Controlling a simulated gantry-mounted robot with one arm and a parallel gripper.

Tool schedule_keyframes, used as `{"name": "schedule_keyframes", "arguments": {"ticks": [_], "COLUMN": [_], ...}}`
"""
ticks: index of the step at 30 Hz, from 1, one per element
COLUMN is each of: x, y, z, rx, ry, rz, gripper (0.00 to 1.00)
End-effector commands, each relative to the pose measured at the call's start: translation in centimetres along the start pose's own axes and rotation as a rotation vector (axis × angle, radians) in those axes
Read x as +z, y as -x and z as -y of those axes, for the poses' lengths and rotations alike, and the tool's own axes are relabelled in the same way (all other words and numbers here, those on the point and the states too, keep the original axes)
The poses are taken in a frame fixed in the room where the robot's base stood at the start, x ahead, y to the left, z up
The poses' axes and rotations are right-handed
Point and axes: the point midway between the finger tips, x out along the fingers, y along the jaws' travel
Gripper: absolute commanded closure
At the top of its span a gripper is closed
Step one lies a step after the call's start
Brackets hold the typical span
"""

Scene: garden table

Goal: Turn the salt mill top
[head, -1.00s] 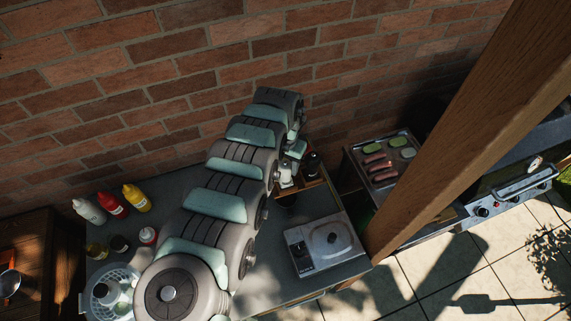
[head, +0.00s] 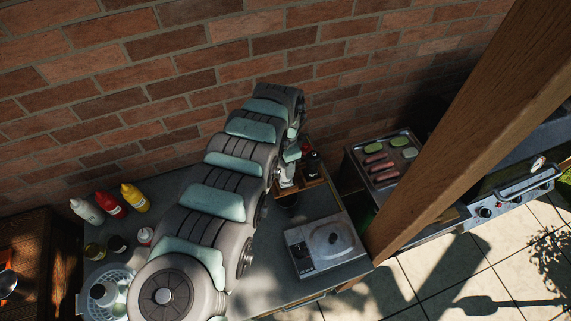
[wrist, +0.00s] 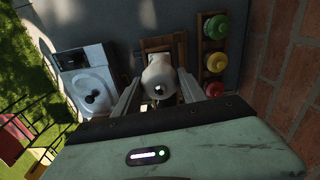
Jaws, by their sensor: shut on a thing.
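The salt mill (wrist: 158,72) shows in the wrist view as a pale, rounded top with a dark spot on its near end. It stands on or beside a wooden tray (wrist: 146,44). My gripper (wrist: 160,92) has one finger on each side of the mill's top and is shut on it. The lower part of the mill is hidden behind its top in the wrist view. In the head view my arm covers most of the gripper and the mill, so I cannot tell how far the top is turned.
Several jars with green, yellow and red lids (wrist: 215,58) stand close by on the right, near the brick wall (wrist: 285,55). A scale-like device (head: 325,245) sits on the table. A dark mill (head: 313,164) stands by the tray. Sauce bottles (head: 110,205) are at the far left.

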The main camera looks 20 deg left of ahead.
Motion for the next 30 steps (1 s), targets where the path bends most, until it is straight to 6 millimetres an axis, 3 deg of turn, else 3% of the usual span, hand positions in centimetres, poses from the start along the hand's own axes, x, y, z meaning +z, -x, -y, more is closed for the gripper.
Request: {"name": "schedule_keyframes", "arguments": {"ticks": [15,30], "x": [-0.13,-0.08], "y": [-0.1,-0.06], "z": [0.03,0.0], "rx": [-0.003,-0.001], "ry": [-0.423,-0.636], "rz": [-0.003,-0.001], "gripper": [0.92,0.92]}}
